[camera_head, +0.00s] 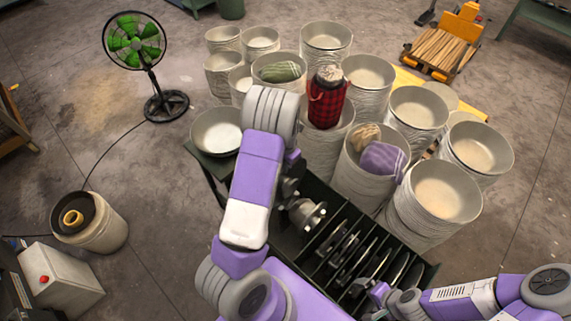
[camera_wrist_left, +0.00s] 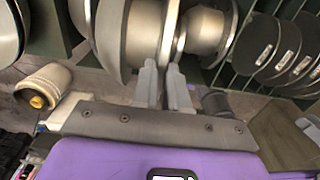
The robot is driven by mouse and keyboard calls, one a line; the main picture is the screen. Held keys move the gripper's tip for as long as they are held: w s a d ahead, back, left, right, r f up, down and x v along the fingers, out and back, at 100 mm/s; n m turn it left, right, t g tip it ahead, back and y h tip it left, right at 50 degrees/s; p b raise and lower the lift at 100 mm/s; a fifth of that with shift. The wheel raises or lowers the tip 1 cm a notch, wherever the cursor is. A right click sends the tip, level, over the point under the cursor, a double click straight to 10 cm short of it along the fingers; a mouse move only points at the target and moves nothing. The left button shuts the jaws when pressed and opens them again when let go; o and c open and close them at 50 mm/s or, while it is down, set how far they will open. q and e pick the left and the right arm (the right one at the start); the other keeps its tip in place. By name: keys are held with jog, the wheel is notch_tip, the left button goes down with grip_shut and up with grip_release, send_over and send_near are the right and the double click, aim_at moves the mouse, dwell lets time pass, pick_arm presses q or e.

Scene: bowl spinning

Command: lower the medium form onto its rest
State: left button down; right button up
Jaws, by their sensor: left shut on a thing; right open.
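My left gripper (camera_wrist_left: 164,82) is shut on a grey metal turned form (camera_wrist_left: 125,35), with its two fingers at the form's narrow neck beside a disc-like flange. I take this as the medium form; its lower end is out of sight. Another stepped metal form (camera_wrist_left: 205,32) stands close on its right in the left wrist view. In the head view, a shiny metal form (camera_head: 307,215) shows just right of my left wrist, over the dark slotted rack (camera_head: 330,205). My arm hides much of that spot. My right gripper (camera_head: 378,291) is low at the rack's right end, partly hidden.
Dark discs (camera_wrist_left: 254,45) stand in slots right of the forms. A shallow bowl (camera_head: 217,131) sits at the rack's left end. A green fan (camera_head: 134,42) and a bucket (camera_head: 104,229) stand left.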

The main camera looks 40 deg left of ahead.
aim_at(287, 178)
pick_arm(q)
jog(key=shift+f, duration=0.15)
jog(key=shift+f+b, duration=1.85)
jog(key=shift+f, duration=0.6)
jog(key=shift+d+f, duration=0.1)
jog(key=shift+f, duration=0.15)
jog(key=shift+d+f+b, duration=0.1)
jog(key=shift+f+b, duration=0.2)
jog(key=shift+f, duration=0.15)
jog(key=shift+f+b, duration=0.55)
jog(key=shift+f, duration=0.35)
dwell(0.5)
jog(key=shift+f, duration=0.15)
dwell(0.3)
